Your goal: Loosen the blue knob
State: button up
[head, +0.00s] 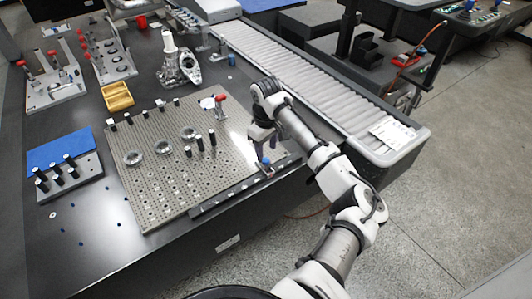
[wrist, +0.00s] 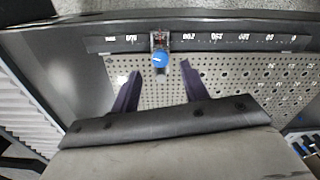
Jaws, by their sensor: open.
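The blue knob (wrist: 159,60) shows in the wrist view on a small metal slider, at the edge of the perforated fixture plate (wrist: 237,90). In the head view the blue knob (head: 265,161) sits at the plate's right edge, just below my gripper (head: 262,148). My gripper (wrist: 156,80) is open, with its two dark fingers apart. In the wrist view the knob appears between and beyond the fingertips. I cannot tell from the pictures whether either finger touches it. Nothing is held.
A numbered scale bar (wrist: 215,41) runs along the plate edge by the knob. Black-capped pins and metal rings stand on the plate (head: 160,200). A red-topped clamp (head: 220,105) stands at its far right corner. A roller conveyor (head: 300,75) lies right of the table.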

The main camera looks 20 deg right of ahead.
aim_at(266, 160)
jog(key=shift+f+p, duration=0.35)
jog(key=shift+f, duration=1.9)
jog(key=shift+c, duration=0.2)
grip_shut()
